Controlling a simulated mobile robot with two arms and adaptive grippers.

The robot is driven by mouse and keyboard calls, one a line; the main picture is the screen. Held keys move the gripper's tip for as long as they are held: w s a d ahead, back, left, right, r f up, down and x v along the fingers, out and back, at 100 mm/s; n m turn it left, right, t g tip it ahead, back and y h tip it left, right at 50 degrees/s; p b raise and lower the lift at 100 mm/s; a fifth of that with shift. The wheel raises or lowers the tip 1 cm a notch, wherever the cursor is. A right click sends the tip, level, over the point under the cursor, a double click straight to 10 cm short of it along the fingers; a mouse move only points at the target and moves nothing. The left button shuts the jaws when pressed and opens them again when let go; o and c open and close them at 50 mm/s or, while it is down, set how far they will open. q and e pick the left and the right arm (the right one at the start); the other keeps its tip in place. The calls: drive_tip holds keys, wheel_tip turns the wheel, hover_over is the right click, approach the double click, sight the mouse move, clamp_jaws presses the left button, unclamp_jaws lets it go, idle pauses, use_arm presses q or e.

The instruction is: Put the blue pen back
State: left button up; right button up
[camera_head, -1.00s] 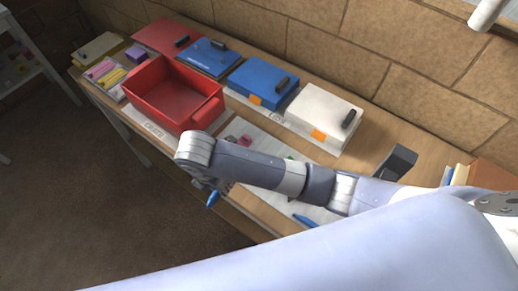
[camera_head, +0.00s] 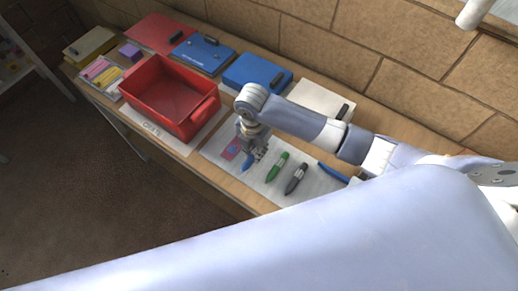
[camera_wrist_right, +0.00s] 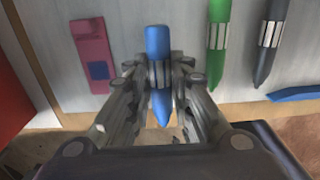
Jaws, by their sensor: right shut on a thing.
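My right gripper (camera_wrist_right: 158,75) is shut on a blue pen (camera_wrist_right: 157,42) with a grey ribbed band. The fingers hold it around the band. In the head view the blue pen (camera_head: 247,168) hangs under the right gripper (camera_head: 252,147), over the white mat (camera_head: 215,150). I cannot tell whether it touches the mat. A green pen (camera_head: 278,166) and a dark grey pen (camera_head: 297,178) lie side by side on the mat, to the right of the held pen. A pink item with a blue square (camera_wrist_right: 93,55) lies to its left. My left gripper is not in view.
A red bin (camera_head: 170,95) stands left of the mat. Blue boxes (camera_head: 256,72) and a white box (camera_head: 318,100) with dark handles line the wall side. Another blue item (camera_head: 333,172) lies right of the dark pen, partly hidden by my arm.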

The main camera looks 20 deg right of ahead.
drive_tip(key=shift+w+d, duration=0.15)
drive_tip(key=shift+d, duration=0.15)
drive_tip(key=shift+w+d+p, duration=0.25)
drive_tip(key=shift+d+p, duration=0.05)
drive_tip(key=shift+d, duration=0.2)
wheel_tip(320, 180, down, 2)
drive_tip(key=shift+s+f+p, duration=0.1)
drive_tip(key=shift+f+p, duration=0.15)
drive_tip(key=shift+p, duration=0.15)
drive_tip(key=shift+a+f, duration=0.1)
drive_tip(key=shift+f, duration=0.5)
drive_tip(key=o, duration=0.9)
drive_tip(key=shift+c, duration=0.2)
drive_tip(key=shift+r, duration=0.1)
